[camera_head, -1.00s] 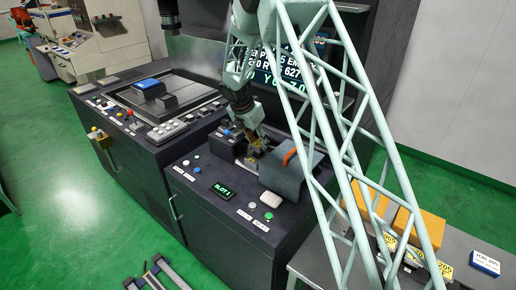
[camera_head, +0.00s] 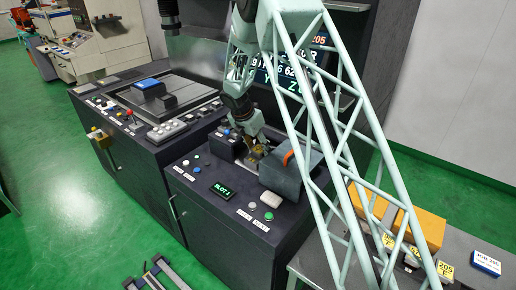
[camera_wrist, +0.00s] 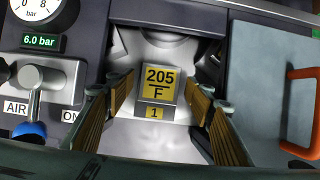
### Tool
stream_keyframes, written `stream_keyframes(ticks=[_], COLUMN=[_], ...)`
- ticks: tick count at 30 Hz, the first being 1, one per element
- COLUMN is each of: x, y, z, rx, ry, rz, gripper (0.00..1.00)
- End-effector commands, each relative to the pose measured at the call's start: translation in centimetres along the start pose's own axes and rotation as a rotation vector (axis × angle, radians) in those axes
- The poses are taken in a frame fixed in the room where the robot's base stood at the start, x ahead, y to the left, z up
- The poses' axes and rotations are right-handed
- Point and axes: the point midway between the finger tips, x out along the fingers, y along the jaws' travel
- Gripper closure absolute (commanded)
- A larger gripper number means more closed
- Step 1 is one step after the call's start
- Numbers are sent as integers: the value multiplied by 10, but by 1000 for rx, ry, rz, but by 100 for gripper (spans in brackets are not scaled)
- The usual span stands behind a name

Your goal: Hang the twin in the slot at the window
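A block with a yellow tag reading "205 F" and "1" (camera_wrist: 159,88) sits in a pale recess, centred in the wrist view. My gripper (camera_wrist: 160,100) has its two ribbed, gold-coloured fingers on either side of this block, with a visible gap on each side. In the head view my gripper (camera_head: 257,149) reaches down into the dark machine, beside the grey cover with an orange handle (camera_head: 290,177). A small green display reading "SLOT 1" (camera_head: 222,191) is on the machine's front panel. How the block is seated is hidden.
The wrist view shows a gauge (camera_wrist: 35,8), a "6.0 bar" readout (camera_wrist: 42,42) and an AIR lever (camera_wrist: 36,95) at left. A side bench at right carries yellow boxes (camera_head: 424,229), small yellow-tagged pieces (camera_head: 445,269) and a "JOB 205" card (camera_head: 485,263).

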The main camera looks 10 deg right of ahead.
Motion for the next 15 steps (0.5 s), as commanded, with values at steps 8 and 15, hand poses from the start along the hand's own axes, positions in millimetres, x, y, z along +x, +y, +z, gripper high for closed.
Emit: stream_keyframes(ticks=[8,15], x=[0,-8], y=[0,0], z=[0,1], rx=[0,1], ry=[0,0], rz=[0,1], gripper=[52,52])
